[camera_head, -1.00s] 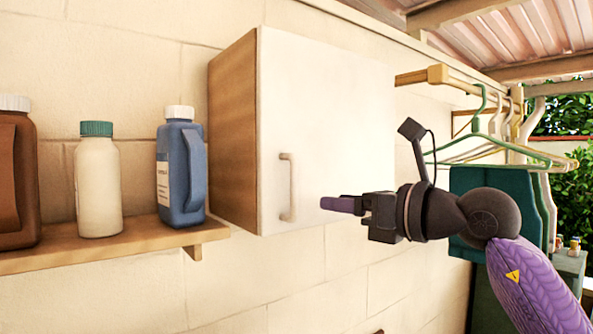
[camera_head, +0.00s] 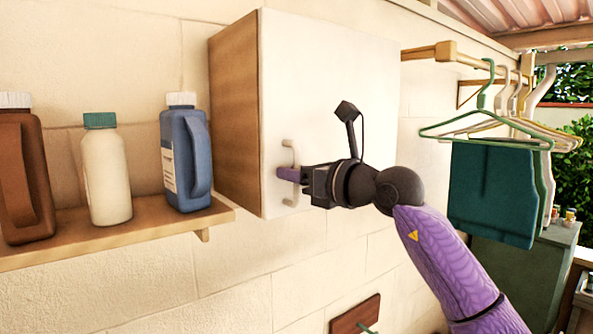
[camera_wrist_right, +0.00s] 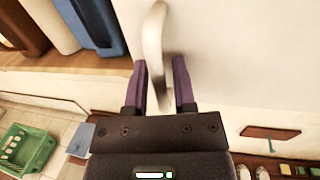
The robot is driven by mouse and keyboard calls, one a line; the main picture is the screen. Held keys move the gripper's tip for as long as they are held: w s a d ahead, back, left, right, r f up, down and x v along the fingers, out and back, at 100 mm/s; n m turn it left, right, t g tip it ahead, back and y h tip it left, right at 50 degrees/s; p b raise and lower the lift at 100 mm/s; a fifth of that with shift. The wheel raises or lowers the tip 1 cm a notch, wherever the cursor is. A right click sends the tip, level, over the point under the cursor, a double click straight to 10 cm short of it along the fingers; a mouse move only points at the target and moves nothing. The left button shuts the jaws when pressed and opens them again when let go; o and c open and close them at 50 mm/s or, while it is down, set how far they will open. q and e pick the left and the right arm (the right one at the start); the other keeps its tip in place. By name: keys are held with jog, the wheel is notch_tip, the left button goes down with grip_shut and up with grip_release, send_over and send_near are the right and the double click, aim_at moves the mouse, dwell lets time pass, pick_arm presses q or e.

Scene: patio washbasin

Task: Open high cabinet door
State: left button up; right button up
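The high cabinet hangs on the wall, with a wooden side (camera_head: 235,115) and a shut white door (camera_head: 335,75). A pale vertical bar handle (camera_head: 289,150) sits low on the door's left part. My right gripper (camera_head: 286,174) is at the handle's lower half. In the right wrist view the handle (camera_wrist_right: 155,45) passes between the two purple fingers of the right gripper (camera_wrist_right: 160,65). The fingers are apart, one on each side of it, with a gap showing on the right side. I cannot tell whether the left finger touches it. My left gripper is not in view.
A wooden shelf (camera_head: 120,232) left of the cabinet bears a brown jug (camera_head: 25,180), a white bottle (camera_head: 106,175) and a blue jug (camera_head: 186,160). A rail with hangers and a teal cloth (camera_head: 495,190) is at the right. A green crate (camera_wrist_right: 25,148) stands on the floor.

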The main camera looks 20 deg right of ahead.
grip_shut()
jog(key=shift+r, duration=0.1)
dwell(1.0)
